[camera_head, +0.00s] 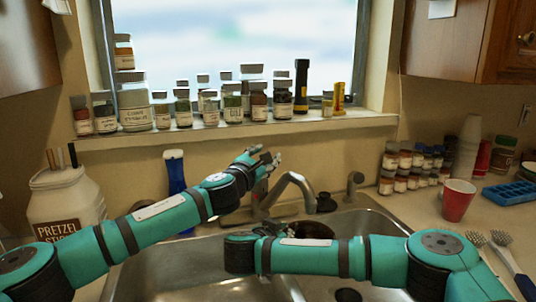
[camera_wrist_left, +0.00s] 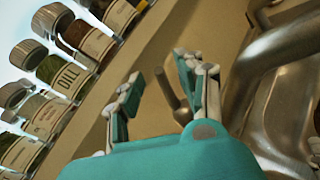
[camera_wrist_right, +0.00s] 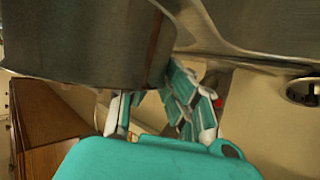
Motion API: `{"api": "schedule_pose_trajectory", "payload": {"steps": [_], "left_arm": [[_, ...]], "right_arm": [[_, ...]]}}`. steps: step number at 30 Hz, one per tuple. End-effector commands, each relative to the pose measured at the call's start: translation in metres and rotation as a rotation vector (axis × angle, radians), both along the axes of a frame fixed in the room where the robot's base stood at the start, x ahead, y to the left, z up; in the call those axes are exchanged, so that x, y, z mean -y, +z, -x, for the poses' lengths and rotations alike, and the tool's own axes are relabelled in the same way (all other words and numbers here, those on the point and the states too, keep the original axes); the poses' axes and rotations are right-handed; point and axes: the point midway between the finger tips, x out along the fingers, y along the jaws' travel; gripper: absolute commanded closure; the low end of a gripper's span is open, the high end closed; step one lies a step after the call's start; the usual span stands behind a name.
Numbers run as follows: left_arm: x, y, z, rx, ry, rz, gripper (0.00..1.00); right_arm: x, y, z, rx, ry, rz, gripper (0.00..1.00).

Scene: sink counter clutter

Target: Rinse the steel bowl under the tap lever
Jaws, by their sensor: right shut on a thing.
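The steel bowl (camera_head: 308,229) shows as a dark round opening in the sink under the tap (camera_head: 293,182), partly hidden by my right forearm. In the right wrist view the bowl's grey wall (camera_wrist_right: 85,40) fills the upper left, and my right gripper (camera_wrist_right: 150,98) is shut on its edge. My left gripper (camera_head: 265,158) is raised behind the sink, beside the tap. Whether a finger touches the lever, I cannot tell.
Jars crowd the window sill (camera_head: 350,121) just behind my left gripper. A red cup (camera_head: 458,200), small jars (camera_head: 405,165) and a blue tray (camera_head: 510,194) are on the right counter.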

Motion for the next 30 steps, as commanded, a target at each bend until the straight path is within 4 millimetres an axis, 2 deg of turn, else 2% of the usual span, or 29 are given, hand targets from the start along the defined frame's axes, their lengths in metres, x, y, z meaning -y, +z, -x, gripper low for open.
{"api": "schedule_pose_trajectory", "payload": {"steps": [7,19,20,28,30], "left_arm": [[0.01,0.0,-0.019,0.0,0.0,0.0,0.62],[0.012,0.0,-0.023,0.001,-0.001,0.0,0.62],[0.012,0.0,-0.023,0.001,-0.001,0.0,0.64],[0.012,0.0,-0.023,0.0,0.0,0.0,0.99],[0.012,0.0,-0.023,0.0,0.0,0.0,1.0]], "right_arm": [[0.0,0.001,0.0,0.001,0.0,0.001,1.0],[0.0,0.001,0.0,0.001,0.0,0.001,1.0],[0.0,0.001,0.0,0.001,0.0,0.001,1.0],[0.0,0.001,0.0,0.001,0.0,0.001,1.0],[0.0,0.001,0.0,0.001,0.0,0.001,1.0]]}}
